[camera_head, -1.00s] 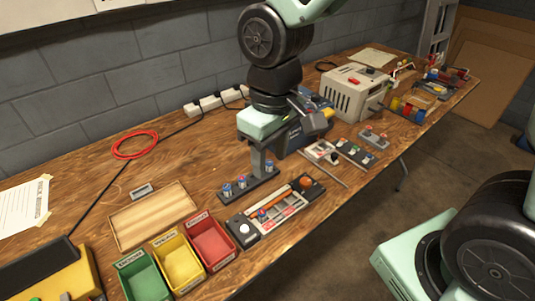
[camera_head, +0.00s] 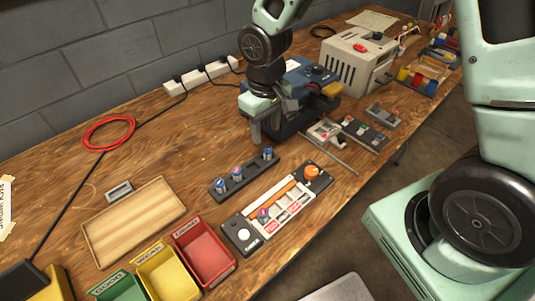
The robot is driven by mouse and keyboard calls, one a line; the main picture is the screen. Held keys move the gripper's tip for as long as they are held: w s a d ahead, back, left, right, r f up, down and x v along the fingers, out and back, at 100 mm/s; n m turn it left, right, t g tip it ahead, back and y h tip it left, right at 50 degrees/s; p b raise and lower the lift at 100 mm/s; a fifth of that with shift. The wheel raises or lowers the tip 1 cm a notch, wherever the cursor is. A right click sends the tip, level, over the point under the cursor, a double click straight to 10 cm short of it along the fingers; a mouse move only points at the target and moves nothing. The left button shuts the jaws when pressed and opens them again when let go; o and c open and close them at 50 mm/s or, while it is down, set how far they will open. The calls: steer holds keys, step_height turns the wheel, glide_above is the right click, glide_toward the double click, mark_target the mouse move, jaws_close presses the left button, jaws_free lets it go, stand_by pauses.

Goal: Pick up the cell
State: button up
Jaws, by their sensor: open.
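A black rack (camera_head: 250,171) on the wooden bench holds three small upright cells: one at its left end (camera_head: 220,185), one near the middle (camera_head: 237,173) and one at the right end (camera_head: 267,153). Another cell (camera_head: 264,214) lies in the left part of the grey tester tray (camera_head: 297,205), in front of the rack. I cannot tell which cell the task means. My gripper (camera_head: 270,125) is open and empty, behind the rack's right end and beside the blue machine. Its far finger is partly hidden. No cell is between its fingers.
Red (camera_head: 226,265), yellow (camera_head: 185,286) and green (camera_head: 127,292) bins stand at the front left, beside a wooden tray (camera_head: 118,222). A blue machine (camera_head: 301,80) stands close behind my gripper. A beige box (camera_head: 346,72) is further right.

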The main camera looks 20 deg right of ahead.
mark_target(267, 148)
steer(key=f, duration=0.7)
steer(key=shift+d+f, duration=0.2)
steer(key=shift+f, duration=0.2)
jaws_close()
